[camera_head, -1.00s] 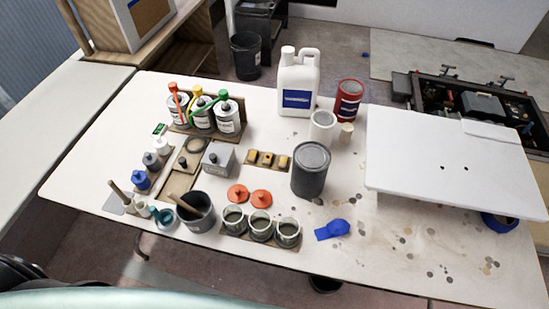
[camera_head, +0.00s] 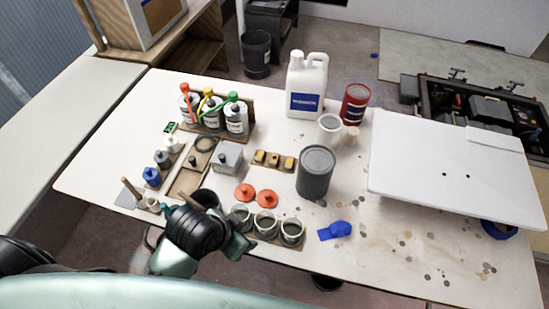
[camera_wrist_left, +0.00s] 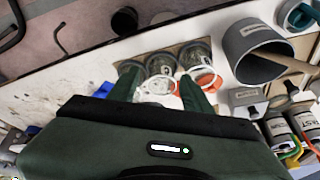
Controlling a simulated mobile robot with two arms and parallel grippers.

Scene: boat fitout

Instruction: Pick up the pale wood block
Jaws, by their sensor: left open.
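A small pale wood-coloured block (camera_head: 352,135) stands on the white table, just right of a white cup (camera_head: 328,128) and in front of the red can (camera_head: 354,103). It is the likeliest pale wood block, and I cannot make it out in the left wrist view. My left gripper (camera_head: 242,242) is over the table's front edge, beside the row of glass jars (camera_head: 265,224), well to the front left of the block. In the left wrist view its two fingers (camera_wrist_left: 160,88) are apart, with jars and orange lids beyond them. My right gripper is not in view.
A grey can (camera_head: 315,172) stands between my left gripper and the block. A white jug (camera_head: 307,85) is behind. A raised white panel (camera_head: 455,165) covers the right side. A dark pot (camera_wrist_left: 262,52) with a stick is near the gripper.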

